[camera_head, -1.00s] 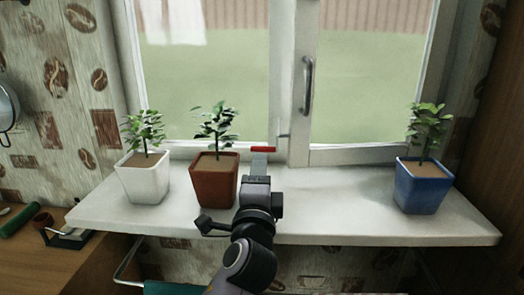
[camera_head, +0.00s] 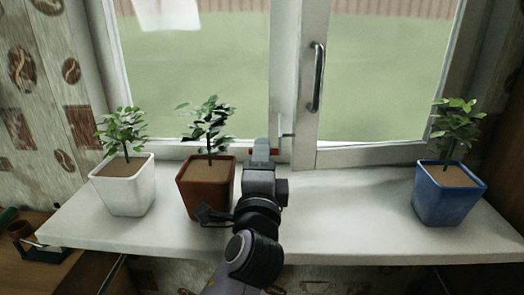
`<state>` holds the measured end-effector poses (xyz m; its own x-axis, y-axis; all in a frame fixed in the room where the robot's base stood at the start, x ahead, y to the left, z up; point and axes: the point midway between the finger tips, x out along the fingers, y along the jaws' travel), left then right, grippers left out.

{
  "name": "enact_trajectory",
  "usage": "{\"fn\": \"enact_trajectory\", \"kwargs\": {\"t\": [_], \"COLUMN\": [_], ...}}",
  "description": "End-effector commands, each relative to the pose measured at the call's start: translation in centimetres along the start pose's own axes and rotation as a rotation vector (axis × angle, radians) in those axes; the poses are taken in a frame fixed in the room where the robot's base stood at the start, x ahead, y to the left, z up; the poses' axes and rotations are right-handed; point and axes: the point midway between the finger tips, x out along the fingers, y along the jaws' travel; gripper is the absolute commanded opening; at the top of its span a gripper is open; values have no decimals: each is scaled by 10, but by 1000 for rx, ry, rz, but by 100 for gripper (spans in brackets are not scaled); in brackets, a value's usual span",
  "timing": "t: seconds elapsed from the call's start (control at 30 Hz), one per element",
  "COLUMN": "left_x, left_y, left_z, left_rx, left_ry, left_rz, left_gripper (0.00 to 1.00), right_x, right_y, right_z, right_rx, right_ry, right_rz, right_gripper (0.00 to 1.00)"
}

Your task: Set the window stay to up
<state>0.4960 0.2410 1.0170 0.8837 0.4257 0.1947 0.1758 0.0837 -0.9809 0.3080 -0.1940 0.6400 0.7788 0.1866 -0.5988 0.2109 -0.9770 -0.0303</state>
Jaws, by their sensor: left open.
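The window stay (camera_head: 275,151) is a small red lever lying level at the foot of the window frame, beside the middle post. A thin metal pin (camera_head: 287,135) sticks out of the post just above its right end. My left gripper (camera_head: 262,150) comes up from below over the sill, its fingertips in front of the lever and hiding its middle. Red shows on both sides of the fingers. The gripper is open; whether the fingers touch the lever I cannot tell. My right gripper is not in view.
A brown pot (camera_head: 206,188) with a plant stands close to the left of my left arm. A white pot (camera_head: 124,186) is farther left and a blue pot (camera_head: 447,194) far right. The sill (camera_head: 345,205) is clear between my arm and the blue pot. A window handle (camera_head: 317,78) is above.

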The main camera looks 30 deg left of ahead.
Motion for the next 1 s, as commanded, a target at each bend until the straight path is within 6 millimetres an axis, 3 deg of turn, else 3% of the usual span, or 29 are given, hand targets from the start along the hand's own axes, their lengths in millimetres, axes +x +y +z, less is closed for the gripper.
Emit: {"fn": "enact_trajectory", "kwargs": {"t": [0.4,0.43,0.53,0.57,1.0], "left_x": [-3,-3,-3,-3,6], "left_y": [-2,-2,-2,-2,-6], "left_z": [0,0,0,0,-4], "left_rx": [1,1,1,1,1], "left_ry": [-2,-2,-1,-1,-2], "left_rz": [0,0,0,0,21], "left_gripper": [40,37,4,0,0], "right_x": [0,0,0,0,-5], "right_y": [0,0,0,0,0], "right_z": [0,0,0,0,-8], "right_rx": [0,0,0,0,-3], "right_ry": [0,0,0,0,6], "right_rz": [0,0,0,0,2], "right_gripper": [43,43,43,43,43]}}
